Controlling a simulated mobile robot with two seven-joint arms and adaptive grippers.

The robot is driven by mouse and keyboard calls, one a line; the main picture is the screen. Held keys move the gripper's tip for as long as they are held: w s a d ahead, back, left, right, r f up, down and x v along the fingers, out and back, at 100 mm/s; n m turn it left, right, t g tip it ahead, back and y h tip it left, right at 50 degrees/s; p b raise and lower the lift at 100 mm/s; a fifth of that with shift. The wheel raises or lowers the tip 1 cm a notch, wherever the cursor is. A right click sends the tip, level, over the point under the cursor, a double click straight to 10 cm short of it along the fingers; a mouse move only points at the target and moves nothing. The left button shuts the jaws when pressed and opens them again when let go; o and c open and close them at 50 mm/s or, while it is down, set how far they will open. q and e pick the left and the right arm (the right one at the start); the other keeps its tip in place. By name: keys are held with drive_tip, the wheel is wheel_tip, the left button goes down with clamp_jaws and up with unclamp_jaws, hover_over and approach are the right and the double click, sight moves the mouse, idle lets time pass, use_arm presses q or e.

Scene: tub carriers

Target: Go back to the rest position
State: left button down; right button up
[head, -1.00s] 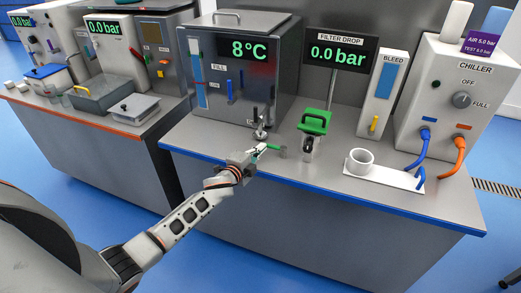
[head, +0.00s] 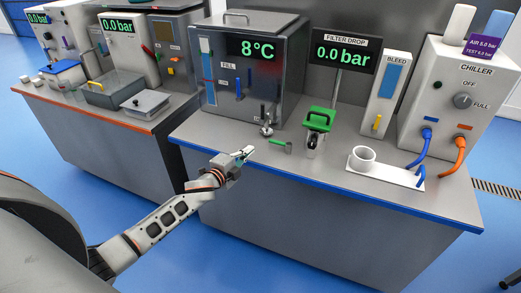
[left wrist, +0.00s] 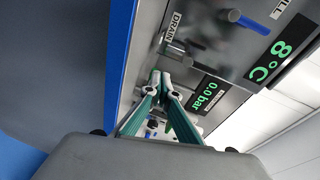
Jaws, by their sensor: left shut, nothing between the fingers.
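My left gripper (head: 243,153) is in front of the bench, at the height of its front edge in the head view. It is shut and empty, and its green-sided fingers meet at the tips in the left wrist view (left wrist: 161,76). The steel tank with the 8°C display (head: 253,70) stands behind it on the bench. A drain valve (head: 267,127) at the tank's foot lies beyond the fingertips. A small green-handled item (head: 282,145) lies on the bench to the right of the gripper. My right gripper is in neither view.
A green-topped filter housing (head: 318,121) stands under the 0.0 bar display. The chiller (head: 455,95) with blue and orange hoses is at the right. The blue floor (head: 250,255) in front of the bench is clear.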

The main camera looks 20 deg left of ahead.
use_arm(q)
drive_tip(key=shift+s+a+r, duration=0.2)
drive_tip(key=shift+s+a, duration=0.5)
drive_tip(key=shift+s, duration=0.1)
drive_tip(key=shift+s+a+r, duration=0.15)
drive_tip(key=shift+s+a, duration=0.55)
drive_tip(key=shift+s, duration=0.1)
drive_tip(key=s+d+f+n+g, duration=0.2)
drive_tip(key=s+d+f+n, duration=0.2)
drive_tip(key=s, duration=0.6)
drive_tip(key=s+d+f+n+g, duration=0.1)
drive_tip(key=s+d+f+n, duration=0.3)
drive_tip(key=s+d+f, duration=0.2)
drive_tip(key=s+d+f+n+g+h, duration=0.1)
drive_tip(key=s+d+f+n, duration=0.4)
drive_tip(key=s, duration=1)
drive_tip(key=d+f+g, duration=0.1)
drive_tip(key=d, duration=0.2)
drive_tip(key=shift+d+g, duration=0.25)
drive_tip(key=shift+g, duration=0.05)
drive_tip(key=shift+f, duration=0.1)
